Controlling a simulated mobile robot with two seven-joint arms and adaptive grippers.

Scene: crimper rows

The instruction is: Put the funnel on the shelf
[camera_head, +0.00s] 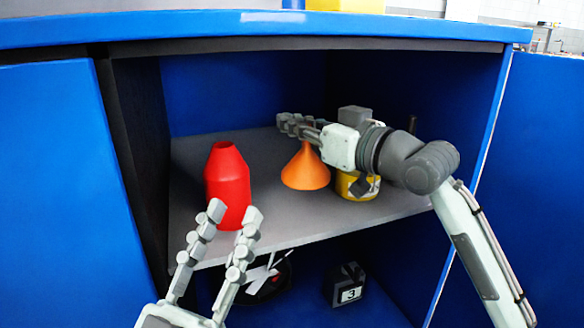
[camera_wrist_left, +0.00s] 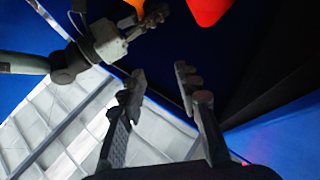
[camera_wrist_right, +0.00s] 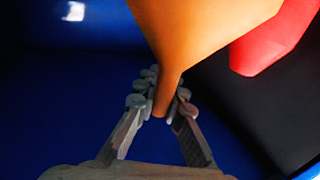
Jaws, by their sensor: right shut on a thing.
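The orange funnel (camera_head: 305,172) is inside the open blue cabinet, wide end down, over the grey shelf (camera_head: 265,147). I cannot tell whether its rim touches the shelf. My right gripper (camera_head: 292,124) reaches in from the right and is shut on the funnel's narrow spout. In the right wrist view the spout of the funnel (camera_wrist_right: 205,30) sits between the fingers of that gripper (camera_wrist_right: 165,95). My left gripper (camera_head: 235,212) is open and empty in front of the shelf's front edge. It also shows open in the left wrist view (camera_wrist_left: 160,75).
A red bottle-shaped thing (camera_head: 228,180) stands on the shelf left of the funnel. A yellow thing (camera_head: 352,187) stands to the right, partly hidden by my right arm. Below are a dark box marked 3 (camera_head: 347,287) and a black item (camera_head: 270,285). The cabinet walls enclose the sides.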

